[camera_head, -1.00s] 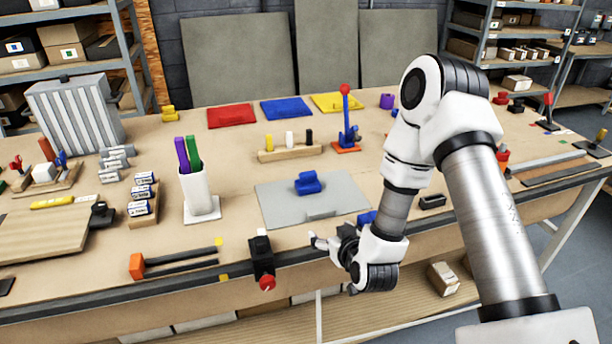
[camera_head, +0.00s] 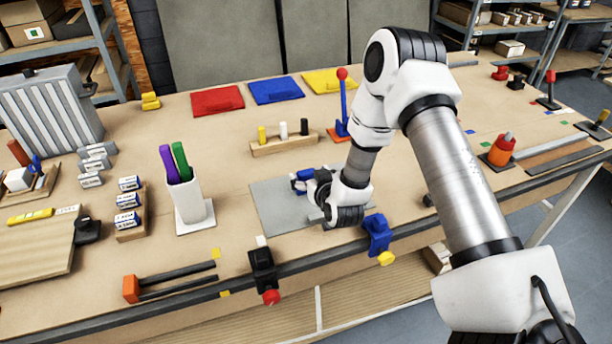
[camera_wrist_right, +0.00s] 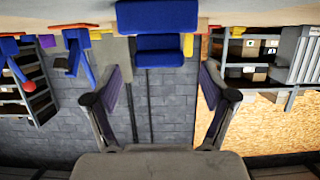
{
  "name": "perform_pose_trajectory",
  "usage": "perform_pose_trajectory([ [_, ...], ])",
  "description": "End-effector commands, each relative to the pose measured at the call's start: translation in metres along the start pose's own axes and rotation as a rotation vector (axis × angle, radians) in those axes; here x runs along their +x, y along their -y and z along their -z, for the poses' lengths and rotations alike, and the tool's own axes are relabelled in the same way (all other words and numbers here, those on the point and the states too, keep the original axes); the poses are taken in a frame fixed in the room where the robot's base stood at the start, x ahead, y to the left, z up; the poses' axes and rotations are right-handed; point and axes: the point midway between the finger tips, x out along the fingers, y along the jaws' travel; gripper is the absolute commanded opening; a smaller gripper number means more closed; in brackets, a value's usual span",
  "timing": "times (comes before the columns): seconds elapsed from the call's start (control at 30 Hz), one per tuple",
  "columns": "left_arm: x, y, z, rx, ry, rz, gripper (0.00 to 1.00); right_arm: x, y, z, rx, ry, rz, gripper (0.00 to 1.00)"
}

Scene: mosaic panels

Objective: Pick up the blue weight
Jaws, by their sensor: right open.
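The blue weight (camera_head: 301,177) sits on the grey plate (camera_head: 270,204) near the front middle of the bench. In the head view my right gripper (camera_head: 312,184) is low over the plate, at the weight's right side, and hides part of it. In the right wrist view, which looks upside down, the blue weight (camera_wrist_right: 158,45) shows at the top centre. There the two fingers of my right gripper (camera_wrist_right: 162,78) are spread apart with nothing between them, and the weight lies beyond their tips. My left gripper is not in view.
A blue clamp (camera_head: 378,235) and a black clamp (camera_head: 262,264) sit on the bench's front edge. A white holder (camera_head: 193,200) with purple and green pens stands left of the plate. A wooden block with pegs (camera_head: 285,144) and a blue lever (camera_head: 343,105) stand behind.

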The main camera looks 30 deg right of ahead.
Motion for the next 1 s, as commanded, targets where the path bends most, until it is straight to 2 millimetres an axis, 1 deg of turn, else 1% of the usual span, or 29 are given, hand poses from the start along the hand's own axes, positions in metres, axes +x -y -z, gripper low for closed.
perform_pose_trajectory([
  [0.03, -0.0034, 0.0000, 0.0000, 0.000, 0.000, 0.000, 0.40, 0.0047, 0.0000, 0.0009, 0.000, 0.001, 0.000, 0.83],
  [0.1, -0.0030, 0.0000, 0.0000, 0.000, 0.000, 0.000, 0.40, 0.0085, 0.0000, -0.0003, 0.001, 0.000, 0.000, 0.83],
  [0.27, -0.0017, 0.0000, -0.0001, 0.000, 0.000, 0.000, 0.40, 0.0086, 0.0000, -0.0013, 0.002, 0.001, 0.000, 0.83],
  [0.3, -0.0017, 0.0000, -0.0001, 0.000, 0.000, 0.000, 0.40, 0.0086, 0.0000, -0.0012, 0.002, 0.001, 0.000, 0.69],
  [0.37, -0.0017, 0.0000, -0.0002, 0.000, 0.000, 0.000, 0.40, 0.0085, 0.0001, -0.0012, 0.002, 0.001, 0.000, 0.48],
  [0.4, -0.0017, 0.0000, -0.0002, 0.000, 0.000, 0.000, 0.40, 0.0085, 0.0000, -0.0012, 0.001, 0.001, 0.000, 0.34],
  [0.47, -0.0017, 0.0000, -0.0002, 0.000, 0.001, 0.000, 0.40, 0.0084, 0.0001, -0.0012, 0.001, 0.001, 0.000, 0.12],
  [0.5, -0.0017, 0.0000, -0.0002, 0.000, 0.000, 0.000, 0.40, 0.0084, 0.0001, -0.0011, 0.001, 0.001, 0.000, 0.00],
  [0.83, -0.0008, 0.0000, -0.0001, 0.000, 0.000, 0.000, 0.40, 0.0082, 0.0001, 0.0007, 0.001, -0.001, 0.000, 0.00],
  [1.0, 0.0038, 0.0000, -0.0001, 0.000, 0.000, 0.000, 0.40, 0.0057, 0.0003, 0.0084, 0.001, -0.002, 0.001, 0.00],
])
